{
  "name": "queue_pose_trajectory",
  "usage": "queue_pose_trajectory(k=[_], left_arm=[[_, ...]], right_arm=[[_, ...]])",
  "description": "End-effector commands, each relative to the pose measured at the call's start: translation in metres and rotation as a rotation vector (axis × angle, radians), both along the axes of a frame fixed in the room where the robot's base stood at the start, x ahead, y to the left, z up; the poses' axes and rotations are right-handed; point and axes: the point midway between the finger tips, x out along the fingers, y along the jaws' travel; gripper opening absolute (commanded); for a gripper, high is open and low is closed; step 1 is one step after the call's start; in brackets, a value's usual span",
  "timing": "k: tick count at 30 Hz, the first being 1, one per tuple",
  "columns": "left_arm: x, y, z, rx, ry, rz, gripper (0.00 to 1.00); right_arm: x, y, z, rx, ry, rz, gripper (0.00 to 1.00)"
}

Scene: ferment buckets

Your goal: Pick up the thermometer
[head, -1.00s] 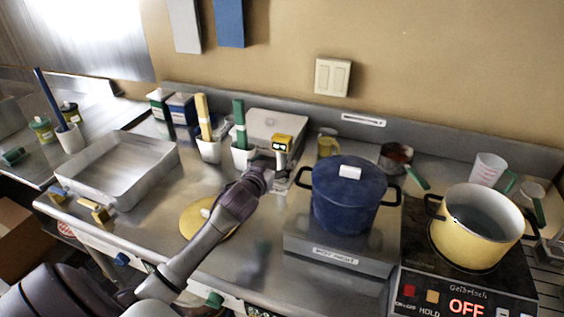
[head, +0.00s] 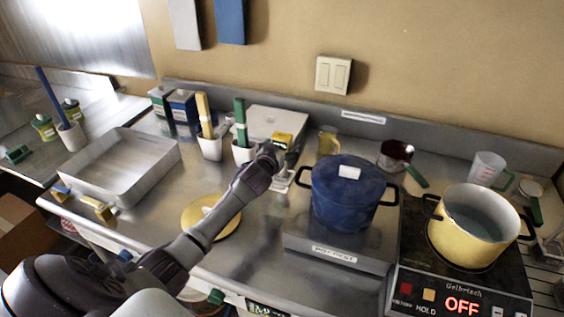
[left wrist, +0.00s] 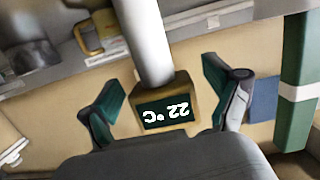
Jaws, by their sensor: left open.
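The thermometer has a yellow block-shaped head with a dark display reading 22 °C. In the head view its head (head: 283,139) shows just beyond my left gripper (head: 272,151), above a pale base. In the left wrist view the thermometer head (left wrist: 165,110) sits between the two spread green-padded fingers of my left gripper (left wrist: 163,92), with a gap on each side. A thick grey stem runs from the head away from the camera. In the head view my gripper and wrist hide part of the thermometer's lower portion. My right gripper is not in view.
A blue lidded pot (head: 345,200) stands right of the gripper. White cups (head: 244,152) holding green and yellow-handled tools stand close on its left. A grey box (head: 277,121) is behind. A yellow pot (head: 470,228) sits on the hob; an empty metal tray (head: 120,165) lies left.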

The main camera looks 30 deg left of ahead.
Motion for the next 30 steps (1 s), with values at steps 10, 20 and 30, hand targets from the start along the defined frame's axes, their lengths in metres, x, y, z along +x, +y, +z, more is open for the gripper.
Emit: queue_pose_trajectory(k=[10, 20, 30], left_arm=[[0.0, 0.0, 0.0, -0.001, 0.0, 0.0, 0.45], [0.0, 0.0, 0.0, 0.0, 0.0, 0.0, 0.0], [0.0, 0.001, 0.013, 0.002, -0.007, 0.0, 0.0]], right_arm=[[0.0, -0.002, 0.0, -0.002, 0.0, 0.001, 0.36], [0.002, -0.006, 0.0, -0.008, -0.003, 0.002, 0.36], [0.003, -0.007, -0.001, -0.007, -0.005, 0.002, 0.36]])
